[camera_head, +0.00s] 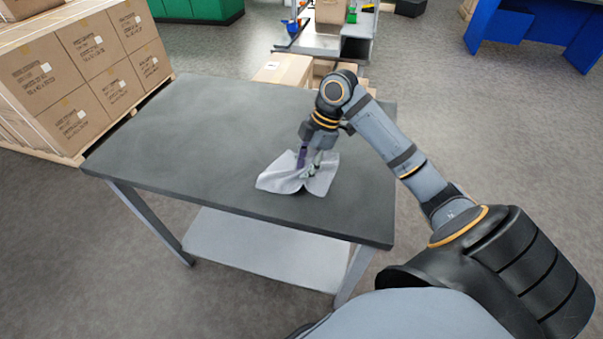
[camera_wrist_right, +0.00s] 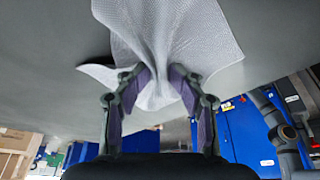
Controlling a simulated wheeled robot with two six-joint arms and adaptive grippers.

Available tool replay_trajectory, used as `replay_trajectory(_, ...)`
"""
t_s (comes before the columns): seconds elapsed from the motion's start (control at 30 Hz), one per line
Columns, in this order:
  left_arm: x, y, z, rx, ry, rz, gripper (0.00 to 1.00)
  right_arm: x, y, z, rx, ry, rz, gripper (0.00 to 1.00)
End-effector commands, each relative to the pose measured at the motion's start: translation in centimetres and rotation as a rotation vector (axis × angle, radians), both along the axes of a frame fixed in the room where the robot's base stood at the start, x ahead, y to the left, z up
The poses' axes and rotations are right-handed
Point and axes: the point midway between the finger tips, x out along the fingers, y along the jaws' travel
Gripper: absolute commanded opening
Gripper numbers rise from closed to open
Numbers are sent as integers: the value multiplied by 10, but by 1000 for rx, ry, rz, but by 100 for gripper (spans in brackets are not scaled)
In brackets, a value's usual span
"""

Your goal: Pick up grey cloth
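The grey cloth (camera_head: 283,180) lies on the dark table top, its middle bunched up between the fingers of my right gripper (camera_head: 309,167). In the right wrist view the cloth (camera_wrist_right: 165,25) gathers into folds that run down between the purple finger pads of the right gripper (camera_wrist_right: 160,83). The fingers are shut on these folds. The cloth's outer parts spread out around the grip; in the head view they look to be on or close to the table. My left gripper is not in view.
The dark table (camera_head: 200,120) is otherwise bare, with a lower shelf (camera_head: 262,247) beneath. Stacked cardboard boxes (camera_head: 85,65) stand beyond its left side. More boxes (camera_head: 283,68) and a workbench stand behind it. A blue structure (camera_head: 540,30) is at the far right.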

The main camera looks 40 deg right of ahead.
Motion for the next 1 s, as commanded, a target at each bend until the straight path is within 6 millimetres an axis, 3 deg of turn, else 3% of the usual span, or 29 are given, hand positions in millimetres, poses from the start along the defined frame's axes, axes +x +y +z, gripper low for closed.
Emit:
replay_trajectory(0.47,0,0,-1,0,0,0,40,-1,-1,-4,0,9,-2,0)
replay_trajectory(1.0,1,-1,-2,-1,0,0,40,-2,-1,-6,0,14,-3,0)
